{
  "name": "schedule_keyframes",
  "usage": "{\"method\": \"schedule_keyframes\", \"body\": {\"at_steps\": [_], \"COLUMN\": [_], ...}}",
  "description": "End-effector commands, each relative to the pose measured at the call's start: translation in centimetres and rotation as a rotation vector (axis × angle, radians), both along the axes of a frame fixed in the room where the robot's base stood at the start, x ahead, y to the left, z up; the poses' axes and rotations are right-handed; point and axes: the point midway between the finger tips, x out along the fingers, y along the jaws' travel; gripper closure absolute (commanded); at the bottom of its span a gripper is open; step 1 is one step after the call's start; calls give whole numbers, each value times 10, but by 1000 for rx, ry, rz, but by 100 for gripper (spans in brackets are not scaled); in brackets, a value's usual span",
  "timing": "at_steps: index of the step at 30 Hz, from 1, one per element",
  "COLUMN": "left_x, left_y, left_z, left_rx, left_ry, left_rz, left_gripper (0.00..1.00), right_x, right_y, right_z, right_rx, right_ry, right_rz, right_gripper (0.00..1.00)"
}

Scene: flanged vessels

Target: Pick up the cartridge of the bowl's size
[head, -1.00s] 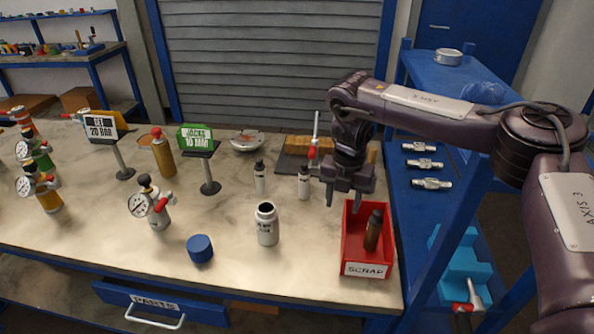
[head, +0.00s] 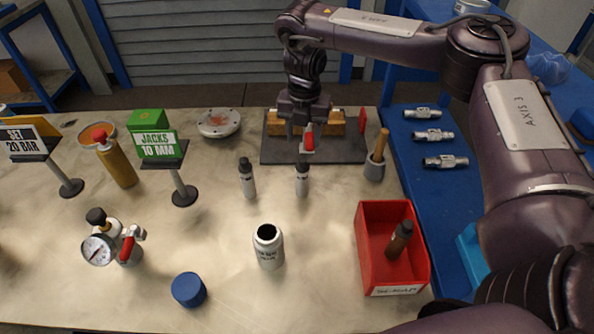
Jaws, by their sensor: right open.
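The open bowl (head: 268,247) is a white canister with dark lettering and an open top, standing at the front middle of the bench. A blue cap (head: 189,290) lies to its left. Two slim pale cartridges with dark tops stand behind the bowl, a left one (head: 247,179) and a right one (head: 302,180). Their size markings are too small to read. A brown, dark-topped cartridge (head: 399,240) leans in the red scrap box (head: 372,285). My right gripper (head: 304,132) is open, pointing down, beyond the right cartridge in the picture and apart from it. My left gripper is out of view.
A dark mat (head: 275,153) with a wooden block and red-handled part lies behind the cartridges. A grey pot (head: 375,168) stands right of them. Two signs and a gauge fitting (head: 118,248) are at left. Several metal fittings lie on the blue shelf (head: 420,185).

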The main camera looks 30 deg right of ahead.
Motion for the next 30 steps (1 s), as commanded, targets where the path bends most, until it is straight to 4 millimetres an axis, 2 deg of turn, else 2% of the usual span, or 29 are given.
{"method": "schedule_keyframes", "body": {"at_steps": [3,6,11,15,24,30], "left_x": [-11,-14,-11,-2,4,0], "left_y": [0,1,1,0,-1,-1], "left_z": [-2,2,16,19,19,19], "left_rx": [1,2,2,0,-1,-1], "left_ry": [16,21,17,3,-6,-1], "left_rz": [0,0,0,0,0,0], "left_gripper": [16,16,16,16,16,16], "right_x": [-1,-1,-2,-2,-2,-1], "right_y": [0,0,3,3,2,3], "right_z": [-16,-24,-47,-65,-71,-71], "right_rx": [1,-1,-1,0,0,1], "right_ry": [4,3,5,3,0,1], "right_rz": [-1,-1,2,-2,-2,-1], "right_gripper": [52,52,52,52,52,79]}}
